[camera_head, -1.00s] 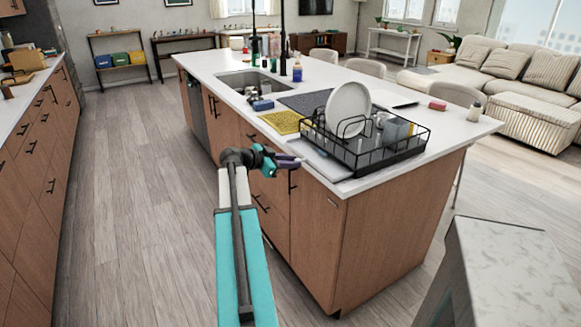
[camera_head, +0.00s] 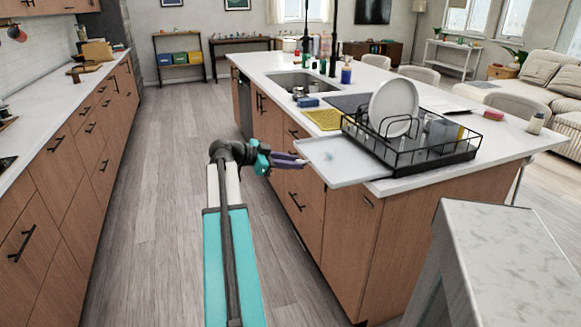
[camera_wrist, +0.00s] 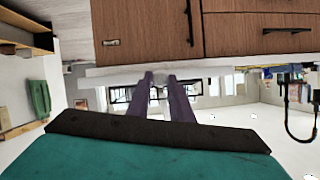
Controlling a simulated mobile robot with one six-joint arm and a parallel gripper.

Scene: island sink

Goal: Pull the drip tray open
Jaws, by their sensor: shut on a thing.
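The drip tray (camera_head: 338,172) is a flat, pale grey tray under the black wire dish rack (camera_head: 435,148) on the island counter. Its left part sticks out well past the counter edge, and its right part is hidden under the rack. A small bluish mark shows on its surface. My gripper (camera_head: 302,162) is shut on the tray's outer left edge, beside the island. In the wrist view, which looks upside down, the two purple fingers (camera_wrist: 160,78) reach to a pale edge below the wooden cabinet fronts.
A white plate (camera_head: 394,106) stands upright in the rack. A yellow mat (camera_head: 325,119), a blue sponge (camera_head: 308,102) and the sink (camera_head: 303,82) lie farther back on the island. The floor left of the island (camera_head: 165,190) is clear. A marble-topped block (camera_head: 510,255) stands at front right.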

